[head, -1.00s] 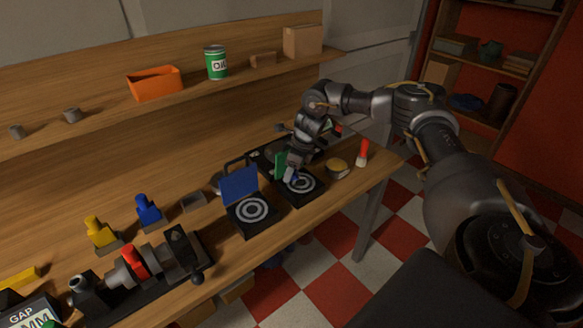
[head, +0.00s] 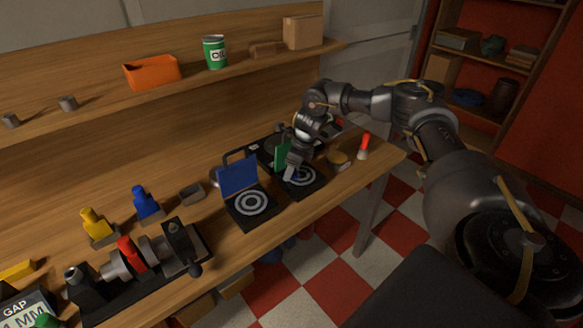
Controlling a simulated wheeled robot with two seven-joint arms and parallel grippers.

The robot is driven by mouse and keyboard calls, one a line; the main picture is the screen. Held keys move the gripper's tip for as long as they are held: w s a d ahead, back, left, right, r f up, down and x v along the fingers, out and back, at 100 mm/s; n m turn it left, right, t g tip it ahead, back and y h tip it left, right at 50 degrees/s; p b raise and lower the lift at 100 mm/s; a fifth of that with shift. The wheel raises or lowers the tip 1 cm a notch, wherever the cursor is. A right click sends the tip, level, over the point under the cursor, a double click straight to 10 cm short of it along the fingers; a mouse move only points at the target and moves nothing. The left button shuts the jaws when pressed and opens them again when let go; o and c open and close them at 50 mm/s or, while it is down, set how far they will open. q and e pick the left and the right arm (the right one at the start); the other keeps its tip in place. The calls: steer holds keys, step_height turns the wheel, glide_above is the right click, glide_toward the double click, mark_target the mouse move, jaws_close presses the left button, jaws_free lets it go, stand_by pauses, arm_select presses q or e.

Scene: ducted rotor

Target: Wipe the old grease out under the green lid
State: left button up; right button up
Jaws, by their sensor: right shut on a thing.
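The green lid (head: 281,158) stands open at the back of a black box whose top has pale rings (head: 309,177). My right gripper (head: 291,174) reaches down over the left part of these rings, beside the green lid. It is shut on a small pale thing (head: 289,176), mostly hidden by the fingers; I cannot tell what it is or whether it touches the rings. Old grease cannot be made out at this size. My left gripper is out of view.
A matching box with an open blue lid (head: 238,177) stands just left. A dish with yellowish content (head: 338,158) and a red-handled brush (head: 364,147) are to the right. A black fixture (head: 140,262) with blue and yellow pieces nearby fills the front left. A shelf runs behind.

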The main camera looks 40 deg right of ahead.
steer(key=shift+f+b, duration=0.55)
steer(key=shift+f, duration=0.4)
